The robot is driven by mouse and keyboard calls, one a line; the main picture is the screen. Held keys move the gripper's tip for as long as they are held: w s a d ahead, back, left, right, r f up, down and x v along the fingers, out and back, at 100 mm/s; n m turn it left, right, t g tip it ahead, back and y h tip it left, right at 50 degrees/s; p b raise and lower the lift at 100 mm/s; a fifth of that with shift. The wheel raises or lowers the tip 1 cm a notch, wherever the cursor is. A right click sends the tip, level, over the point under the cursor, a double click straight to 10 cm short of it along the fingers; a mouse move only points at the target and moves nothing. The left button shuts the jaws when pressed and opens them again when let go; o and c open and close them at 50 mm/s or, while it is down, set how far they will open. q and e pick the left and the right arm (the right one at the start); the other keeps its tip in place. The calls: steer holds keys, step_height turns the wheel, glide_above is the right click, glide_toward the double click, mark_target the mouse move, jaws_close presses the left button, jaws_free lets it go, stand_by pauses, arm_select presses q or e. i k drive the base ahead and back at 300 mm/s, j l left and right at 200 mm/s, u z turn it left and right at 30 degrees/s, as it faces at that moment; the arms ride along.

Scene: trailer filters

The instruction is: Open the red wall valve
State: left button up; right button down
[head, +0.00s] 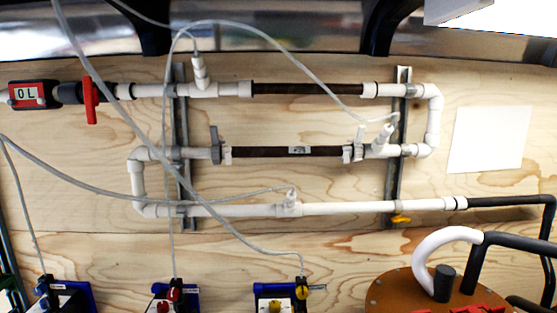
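The red wall valve (90,100) is on the white pipe run at the upper left of the head view. Its red handle hangs down, across the pipe. A dark fitting joins it on the left to a red and black meter (30,94) that reads "0 L". White pipe continues to its right. Neither of my grippers is in view.
White and dark pipes (330,208) loop across a plywood wall (80,205) on metal struts. Grey tubes (130,115) hang in front. Several blue-based devices (275,296) line the bottom. A brown lid (400,291) with a white hose stands lower right.

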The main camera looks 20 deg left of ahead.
mark_target(91, 96)
steer(key=u, duration=1.55)
